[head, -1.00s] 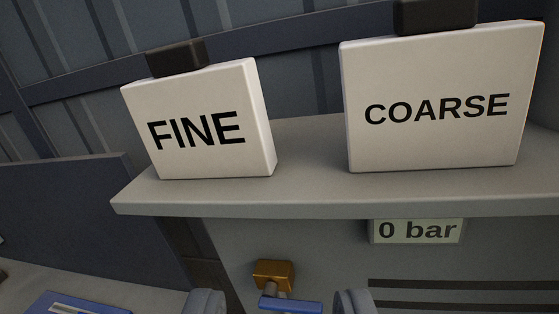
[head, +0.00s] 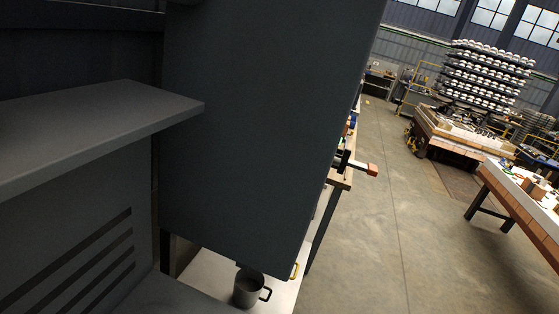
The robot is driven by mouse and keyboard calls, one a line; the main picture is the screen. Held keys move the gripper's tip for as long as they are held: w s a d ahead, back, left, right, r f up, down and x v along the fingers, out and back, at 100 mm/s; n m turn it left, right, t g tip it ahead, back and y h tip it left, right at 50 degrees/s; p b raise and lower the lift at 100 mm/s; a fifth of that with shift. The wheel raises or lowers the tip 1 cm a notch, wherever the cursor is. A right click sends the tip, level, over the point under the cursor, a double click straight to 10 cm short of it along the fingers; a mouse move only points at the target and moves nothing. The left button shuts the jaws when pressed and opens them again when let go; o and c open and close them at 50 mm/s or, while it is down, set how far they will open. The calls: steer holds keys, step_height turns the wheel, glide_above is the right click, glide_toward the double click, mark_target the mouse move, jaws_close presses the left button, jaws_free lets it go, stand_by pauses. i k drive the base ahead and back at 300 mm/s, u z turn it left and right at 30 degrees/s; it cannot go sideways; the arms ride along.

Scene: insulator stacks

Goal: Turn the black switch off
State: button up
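No black switch shows in the head view now. My gripper is not in view either. The grey shelf (head: 90,130) fills the left side, with its end near the middle left, and no labelled box shows on the part in view. A large dark panel (head: 260,120) stands in the centre and hides what is behind it.
A grey mug (head: 250,288) stands on a pale surface (head: 205,268) below the panel. A workbench (head: 341,178) with a vise-like tool shows behind it. At right are an insulator stack (head: 484,80) on a cart and a table (head: 530,215). The floor (head: 390,240) between is clear.

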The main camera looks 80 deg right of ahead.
mark_target(341, 163)
steer(key=z, duration=2.4)
steer(key=k, duration=1.15)
steer(key=z, duration=0.65)
steer(key=i, duration=1.45)
steer(key=u, duration=0.55)
